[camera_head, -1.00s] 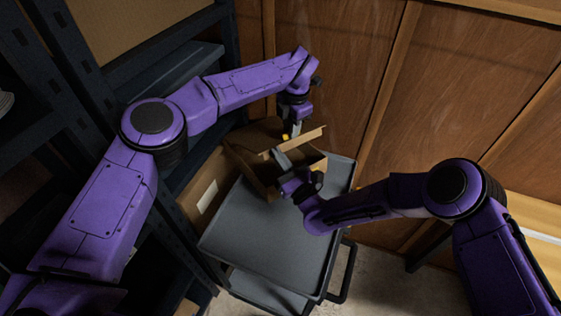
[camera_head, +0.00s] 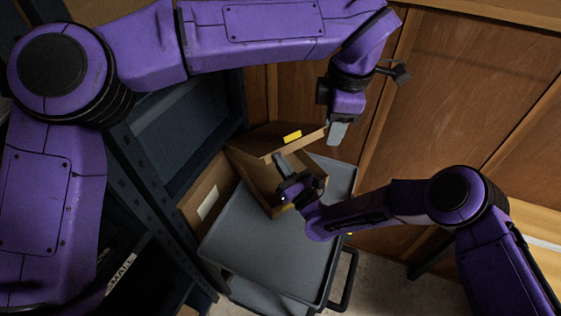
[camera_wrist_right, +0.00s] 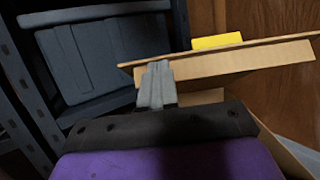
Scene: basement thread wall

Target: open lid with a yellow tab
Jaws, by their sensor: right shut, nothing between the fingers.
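A brown cardboard box (camera_head: 258,181) stands on the grey cart, with its lid (camera_head: 262,142) raised at the back. The yellow tab (camera_head: 292,137) is on the lid's upper edge; it also shows in the right wrist view (camera_wrist_right: 217,41), above the lid's front flap (camera_wrist_right: 225,62). My left gripper (camera_head: 338,132) hangs just right of the lid, apart from the tab; its finger gap is not clear. My right gripper (camera_head: 280,162) is shut and empty in front of the box opening, below the tab. Its fingers (camera_wrist_right: 156,84) overlap the lid's lower edge in the wrist view; contact is unclear.
The cart top (camera_head: 265,245) is bare in front of the box. Another cardboard box (camera_head: 205,195) with a white label stands at its left. Dark metal shelving (camera_head: 150,205) is on the left and a wooden wall (camera_head: 470,110) is behind.

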